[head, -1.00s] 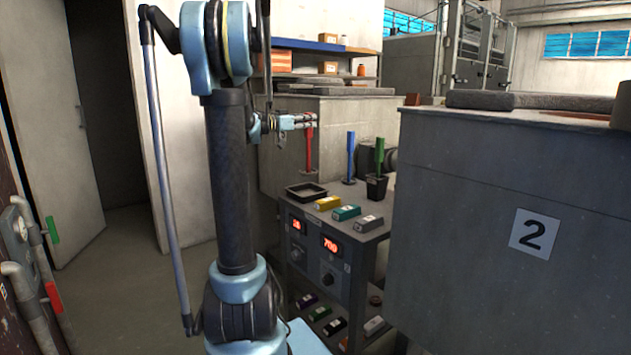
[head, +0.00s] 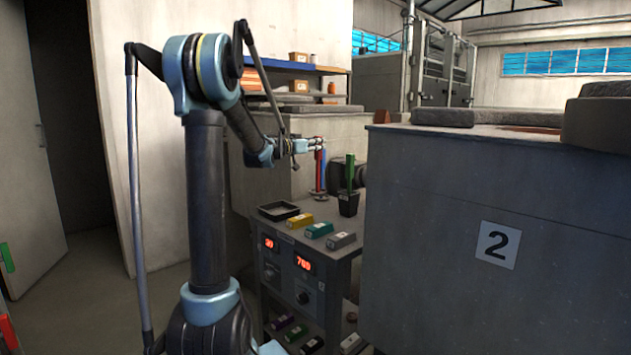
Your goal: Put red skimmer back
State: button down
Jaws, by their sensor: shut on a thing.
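My gripper (head: 317,145) is shut on the upper handle of the red skimmer (head: 318,168). The skimmer hangs upright over the back of the control cart, its disc low near the cart top. I cannot tell whether it touches the top. The blue skimmer (head: 324,175) stands upright just behind or beside it and is partly hidden by it. The green skimmer (head: 350,172) stands in a black cup (head: 348,204) to the right. An empty-looking black tray (head: 278,211) lies to the left on the cart (head: 300,242).
Yellow (head: 299,220), teal (head: 319,229) and grey (head: 341,240) blocks lie along the cart's front edge. More blocks lie on its lower shelf. A large grey housing marked 2 (head: 440,240) stands close on the right. A pale wall (head: 240,60) rises behind my arm.

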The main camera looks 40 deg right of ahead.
aim_at(317, 160)
jog(key=shift+f, duration=3.6)
jog(key=c, duration=1.4)
grip_release()
jog(key=shift+o, duration=0.2)
jog(key=s+a+f+n+y, duration=0.2)
jog(key=s+a, duration=0.1)
jog(key=a, duration=0.9)
jog(key=s+a+f+n+y, duration=0.1)
jog(key=s+a+f+y, duration=0.15)
jog(key=a, duration=1.05)
jog(key=s+a+f+n+y, duration=0.4)
jog(key=s+a+f, duration=0.2)
jog(key=a, duration=0.6)
jog(key=s+a+f+n+y, duration=0.5)
jog(key=s+a+f, duration=0.2)
jog(key=a, duration=0.5)
jog(key=s+a+f+n+y, duration=0.4)
jog(key=s+a+f, duration=0.3)
jog(key=a, duration=0.6)
jog(key=shift+s+f+n+t, duration=0.25)
jog(key=shift+f+n+t, duration=0.05)
jog(key=shift+f+n, duration=0.3)
